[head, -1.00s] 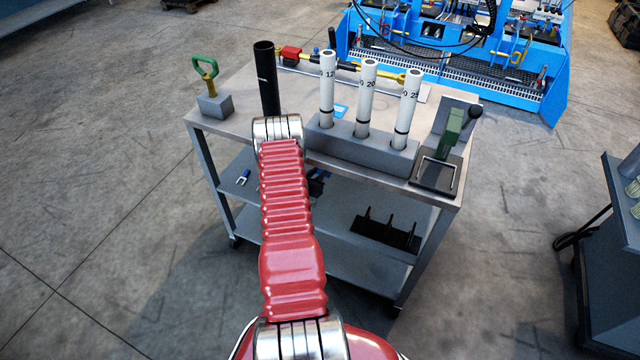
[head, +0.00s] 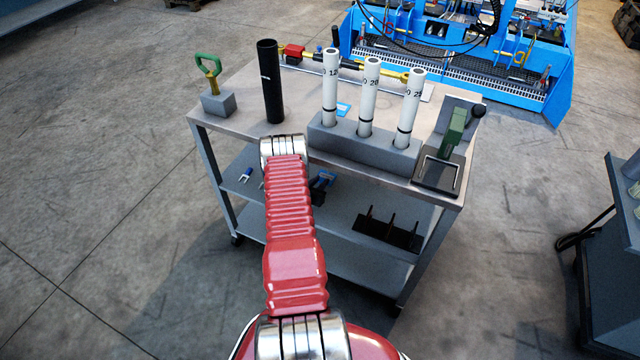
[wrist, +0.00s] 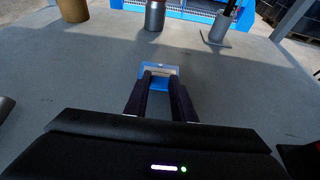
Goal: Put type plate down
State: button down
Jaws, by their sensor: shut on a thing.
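In the wrist view, a small blue plate with a pale face (wrist: 145,75), seemingly the type plate, sits at the tips of my two dark fingers. My gripper (wrist: 155,80) is shut on it. A grey surface lies beyond and below; I cannot tell whether the plate touches it.
A black tube (head: 270,85), a grey block (head: 330,135) with three white tubes, a green-handled tool (head: 209,72) and a green lever device (head: 454,130) stand on the cart. A blue patch (head: 343,109) lies behind the block. A blue machine (head: 460,75) stands behind.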

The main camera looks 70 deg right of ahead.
jog(key=shift+f, duration=0.2)
jog(key=c, duration=1.5)
grip_release()
jog(key=shift+r, duration=0.1)
jog(key=v, duration=1.2)
jog(key=shift+r, duration=0.1)
